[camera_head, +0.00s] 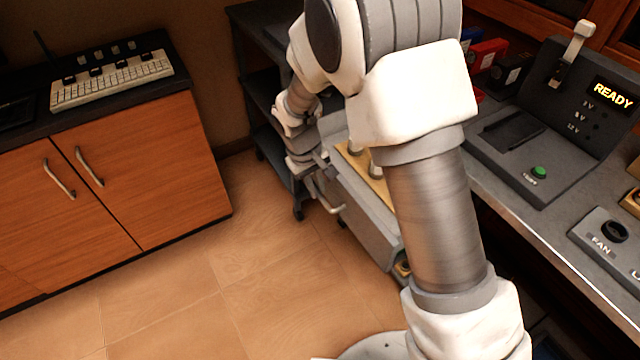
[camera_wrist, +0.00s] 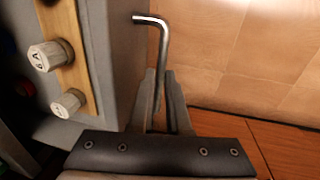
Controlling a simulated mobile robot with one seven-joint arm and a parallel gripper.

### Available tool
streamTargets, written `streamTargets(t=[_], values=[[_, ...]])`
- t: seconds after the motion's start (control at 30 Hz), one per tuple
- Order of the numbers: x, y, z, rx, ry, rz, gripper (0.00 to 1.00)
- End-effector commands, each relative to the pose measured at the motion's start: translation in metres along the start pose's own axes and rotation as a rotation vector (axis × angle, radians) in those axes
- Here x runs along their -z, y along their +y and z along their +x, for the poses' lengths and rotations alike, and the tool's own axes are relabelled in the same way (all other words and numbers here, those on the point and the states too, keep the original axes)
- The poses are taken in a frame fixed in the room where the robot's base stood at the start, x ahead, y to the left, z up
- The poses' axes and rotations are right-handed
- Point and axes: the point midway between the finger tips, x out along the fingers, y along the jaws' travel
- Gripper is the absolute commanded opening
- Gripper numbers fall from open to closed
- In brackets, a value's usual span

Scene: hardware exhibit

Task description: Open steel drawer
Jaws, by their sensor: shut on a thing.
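The grey steel drawer (camera_head: 369,232) stands out from under the counter on the right, with its inside partly showing from above. In the wrist view its grey wall (camera_wrist: 118,50) is at the left. A bent metal bar handle (camera_head: 324,200) is on its front; it also shows in the wrist view (camera_wrist: 163,42). My gripper (camera_head: 318,178) is at the drawer's front, and in the wrist view its two fingers (camera_wrist: 163,98) are closed around one end of the handle. My arm hides much of the drawer in the head view.
A wooden strip with pale knobs (camera_wrist: 60,75) lies inside the drawer. A dark shelf cart (camera_head: 262,110) stands behind it. An orange wood cabinet (camera_head: 150,180) is at the left. The counter (camera_head: 520,225) runs along the right. Tiled floor (camera_head: 250,290) in front is clear.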

Motion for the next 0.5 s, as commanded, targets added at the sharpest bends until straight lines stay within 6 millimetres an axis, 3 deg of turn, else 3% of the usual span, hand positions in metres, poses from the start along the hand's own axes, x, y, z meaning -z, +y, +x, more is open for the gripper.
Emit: streamTargets(t=[0.17,0.2,0.23,0.5], values=[[0.0002,0.0003,-0.0004,0.0,0.0,0.0,0.0],[0.0002,0.0003,-0.0004,0.0,0.001,0.0,0.2],[0.0002,0.0004,-0.0004,0.0,0.001,0.0,0.26],[0.0003,0.0005,-0.0003,0.0,0.001,0.0,0.27]])
